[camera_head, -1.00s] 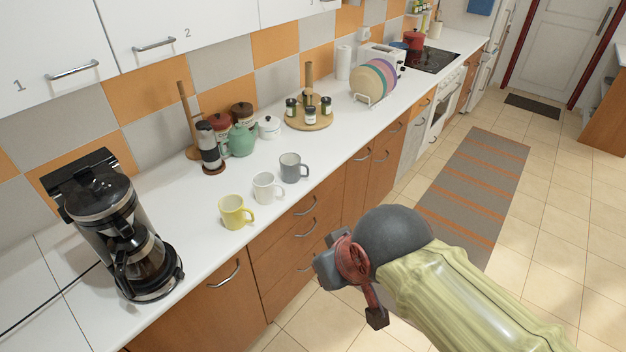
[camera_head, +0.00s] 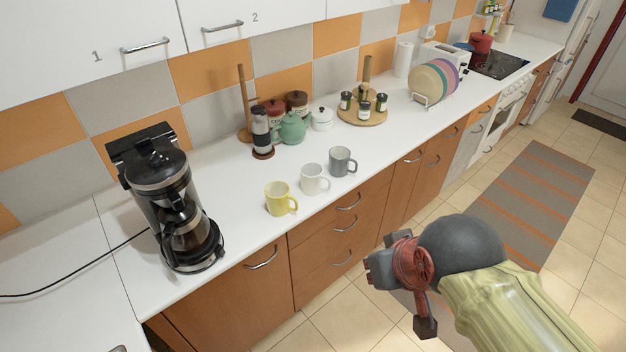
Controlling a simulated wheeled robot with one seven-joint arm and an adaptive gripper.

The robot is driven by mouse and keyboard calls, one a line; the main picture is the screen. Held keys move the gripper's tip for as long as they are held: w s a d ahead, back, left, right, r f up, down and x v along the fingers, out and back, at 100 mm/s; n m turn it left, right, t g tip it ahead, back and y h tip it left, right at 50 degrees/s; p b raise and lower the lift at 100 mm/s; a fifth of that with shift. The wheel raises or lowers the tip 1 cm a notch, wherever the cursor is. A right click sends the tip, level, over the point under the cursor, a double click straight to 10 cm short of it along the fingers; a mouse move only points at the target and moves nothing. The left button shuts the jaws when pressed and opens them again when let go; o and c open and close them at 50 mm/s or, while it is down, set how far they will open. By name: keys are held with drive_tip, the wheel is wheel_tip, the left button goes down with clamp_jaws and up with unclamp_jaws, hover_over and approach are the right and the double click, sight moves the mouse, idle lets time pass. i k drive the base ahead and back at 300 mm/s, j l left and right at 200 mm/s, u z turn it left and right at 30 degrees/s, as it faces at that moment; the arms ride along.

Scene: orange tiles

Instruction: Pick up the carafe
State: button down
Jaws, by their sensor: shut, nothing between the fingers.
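The glass carafe (camera_head: 190,233) with its black handle sits inside the black coffee maker (camera_head: 158,178), on its base plate. The coffee maker stands on the white counter at the left. My gripper (camera_head: 374,270) is in front of the drawers at the lower right, over the floor side of the counter edge. It is well to the right of the carafe and apart from it. It appears shut and empty, though its fingers show only partly.
Yellow (camera_head: 280,198), white (camera_head: 314,179) and grey (camera_head: 342,161) mugs stand near the counter's front edge, right of the coffee maker. A french press (camera_head: 262,134) and a green teapot (camera_head: 291,128) stand behind. A black cord (camera_head: 75,278) runs left.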

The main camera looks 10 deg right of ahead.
sight(189, 237)
drive_tip(key=i+l+u, duration=0.2)
drive_tip(key=l+u, duration=0.15)
drive_tip(key=i+l+u, duration=0.15)
drive_tip(key=l+u, duration=0.2)
drive_tip(key=i+l+u, duration=0.1)
drive_tip(key=l+u, duration=0.25)
drive_tip(key=i+l, duration=0.05)
drive_tip(key=l, duration=0.05)
